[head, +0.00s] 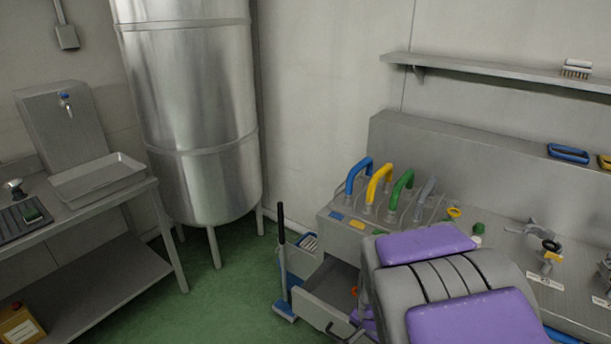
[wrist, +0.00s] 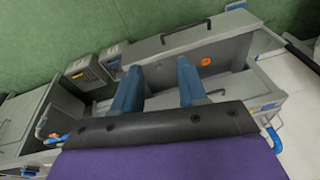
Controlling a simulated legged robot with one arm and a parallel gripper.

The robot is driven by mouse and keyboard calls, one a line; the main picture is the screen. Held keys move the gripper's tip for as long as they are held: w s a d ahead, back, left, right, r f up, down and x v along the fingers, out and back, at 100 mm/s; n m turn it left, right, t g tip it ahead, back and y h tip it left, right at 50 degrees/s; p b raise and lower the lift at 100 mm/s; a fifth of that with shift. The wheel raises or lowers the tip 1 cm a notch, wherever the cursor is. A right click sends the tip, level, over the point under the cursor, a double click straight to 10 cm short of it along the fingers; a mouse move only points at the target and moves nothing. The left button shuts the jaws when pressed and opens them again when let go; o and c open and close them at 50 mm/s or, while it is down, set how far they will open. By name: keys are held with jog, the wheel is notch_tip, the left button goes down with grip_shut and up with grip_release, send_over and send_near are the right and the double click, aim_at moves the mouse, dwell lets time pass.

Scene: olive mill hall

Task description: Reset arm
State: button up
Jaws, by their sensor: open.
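My gripper (wrist: 157,82) shows in the wrist view as two blue-grey fingers set well apart, with nothing between them. It is above or close to an open grey drawer (wrist: 185,40); the exact gap cannot be told. An orange ring-like thing (wrist: 206,61) is in the drawer, right of the fingers. In the head view, my purple and grey arm fills the lower right and hides much of the bench front. The open drawer (head: 325,300) shows left of the arm. I cannot make out the fingers there.
Colored handles, blue (head: 356,176), yellow (head: 378,184) and green (head: 401,190), stand on the bench. A clamp-like fitting (head: 541,236) is at right. A steel tank (head: 196,110) and side table (head: 85,212) stand left. Green floor (head: 225,285) is open between table and drawer.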

jog(key=s+r+n+g, duration=0.2)
jog(key=s+r+n, duration=0.2)
jog(key=s, duration=0.9)
jog(key=s+r+n+g, duration=0.2)
jog(key=s+r+n, duration=0.2)
jog(key=s, duration=0.9)
notch_tip(320, 180, up, 4)
jog(key=shift+a+f+n+y, duration=0.15)
jog(key=shift+a+n+y, duration=0.15)
jog(key=shift+y, duration=0.1)
jog(key=shift+w, duration=0.1)
